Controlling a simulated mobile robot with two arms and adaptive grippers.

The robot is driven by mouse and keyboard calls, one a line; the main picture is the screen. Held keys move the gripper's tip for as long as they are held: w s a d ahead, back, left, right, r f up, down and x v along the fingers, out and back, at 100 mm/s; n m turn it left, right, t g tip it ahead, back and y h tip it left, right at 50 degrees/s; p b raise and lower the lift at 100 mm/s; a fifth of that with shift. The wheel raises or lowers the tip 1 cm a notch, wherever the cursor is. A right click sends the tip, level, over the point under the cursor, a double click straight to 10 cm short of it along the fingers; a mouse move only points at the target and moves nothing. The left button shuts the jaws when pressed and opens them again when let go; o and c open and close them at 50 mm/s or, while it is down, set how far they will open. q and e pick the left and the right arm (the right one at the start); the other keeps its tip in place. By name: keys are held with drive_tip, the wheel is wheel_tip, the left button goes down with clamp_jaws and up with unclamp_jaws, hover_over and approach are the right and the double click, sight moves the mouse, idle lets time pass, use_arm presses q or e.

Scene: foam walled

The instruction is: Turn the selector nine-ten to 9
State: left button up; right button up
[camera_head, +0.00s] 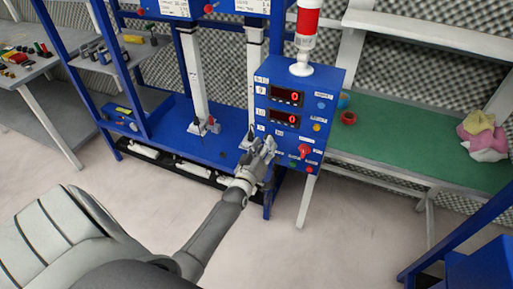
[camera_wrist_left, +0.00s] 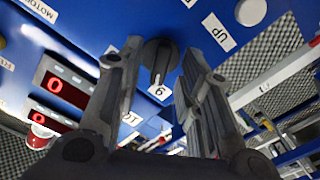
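The selector is a black round knob (camera_wrist_left: 160,58) on the blue control panel (camera_head: 322,88). It shows in the left wrist view with a label reading 9 (camera_wrist_left: 159,92) just below it. Its ridge runs roughly up and down in that view; I cannot tell which end is the pointer. My left gripper (camera_wrist_left: 161,62) is open, with one finger on each side of the knob and visible gaps between. In the head view my left gripper (camera_head: 268,147) is at the panel's lower left and hides the knob. My right gripper is not in view.
The panel carries two red displays (camera_head: 288,97), a red switch (camera_head: 305,150) and several buttons. A red and white signal lamp (camera_head: 307,25) stands on top. A green table (camera_head: 400,140) is at the right, with a red ring-like item (camera_head: 348,118) and colored cloths (camera_head: 484,138).

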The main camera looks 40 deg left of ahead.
use_arm(q)
drive_tip(key=v, duration=1)
drive_tip(key=shift+s, duration=0.3)
drive_tip(key=shift+d, duration=0.15)
drive_tip(key=s+d+f+m+g+h, duration=0.1)
drive_tip(key=s+d+f+m+g, duration=0.3)
drive_tip(key=f, duration=0.6)
drive_tip(key=s+d+f+g+h, duration=0.25)
drive_tip(key=s+f, duration=0.25)
drive_tip(key=f, duration=0.5)
drive_tip(key=s+d+f+m+g, duration=0.25)
drive_tip(key=s+f, duration=0.25)
drive_tip(key=f, duration=0.5)
drive_tip(key=s+f+m+g, duration=0.1)
drive_tip(key=s+f, duration=0.3)
drive_tip(key=s, duration=0.5)
drive_tip(key=s+d+f+m+g, duration=0.1)
drive_tip(key=s+f+g, duration=0.3)
drive_tip(key=s, duration=0.5)
drive_tip(key=s+d+f+m+g, duration=0.1)
drive_tip(key=s+f+m+g, duration=0.1)
drive_tip(key=s+f, duration=0.4)
drive_tip(key=s+m, duration=0.1)
drive_tip(key=s, duration=0.2)
drive_tip(key=shift+s+d+f+g, duration=0.2)
drive_tip(key=shift+d+f+g, duration=0.05)
drive_tip(key=shift+g, duration=0.05)
drive_tip(key=shift+h, duration=0.25)
